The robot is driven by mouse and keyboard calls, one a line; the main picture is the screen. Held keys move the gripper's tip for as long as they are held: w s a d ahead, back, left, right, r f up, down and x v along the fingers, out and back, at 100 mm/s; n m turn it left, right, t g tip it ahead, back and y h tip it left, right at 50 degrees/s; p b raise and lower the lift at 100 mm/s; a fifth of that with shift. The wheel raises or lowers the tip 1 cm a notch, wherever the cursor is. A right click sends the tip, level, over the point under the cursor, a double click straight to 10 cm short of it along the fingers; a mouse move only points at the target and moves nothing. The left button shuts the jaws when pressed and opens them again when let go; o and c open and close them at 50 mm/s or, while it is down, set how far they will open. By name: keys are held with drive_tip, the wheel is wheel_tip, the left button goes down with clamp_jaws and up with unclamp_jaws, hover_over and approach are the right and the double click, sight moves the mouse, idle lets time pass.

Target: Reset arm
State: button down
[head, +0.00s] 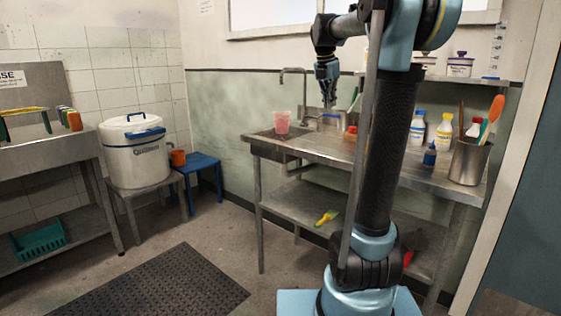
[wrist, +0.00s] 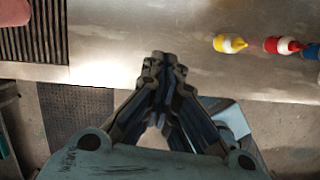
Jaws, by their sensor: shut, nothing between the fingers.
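My gripper (head: 328,94) hangs in the air above the steel sink bench (head: 405,171), pointing down, in the head view. In the wrist view my gripper (wrist: 163,62) has its fingertips together with nothing between them. My arm is raised and bent, with its forearm reaching left over the bench. The gripper is apart from everything on the bench.
White bottles (head: 444,130) and a steel utensil pot (head: 468,162) stand at the bench's right. A white lidded bucket (head: 134,152) stands on a stool at left. A dark mat (head: 165,285) covers open floor.

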drive_tip(key=s+f+m+y, duration=0.2)
drive_tip(key=s+f+m, duration=2.4)
drive_tip(key=s+f, duration=0.7)
drive_tip(key=s, duration=0.3)
drive_tip(key=shift+a+f, duration=0.15)
drive_tip(key=shift+f, duration=0.05)
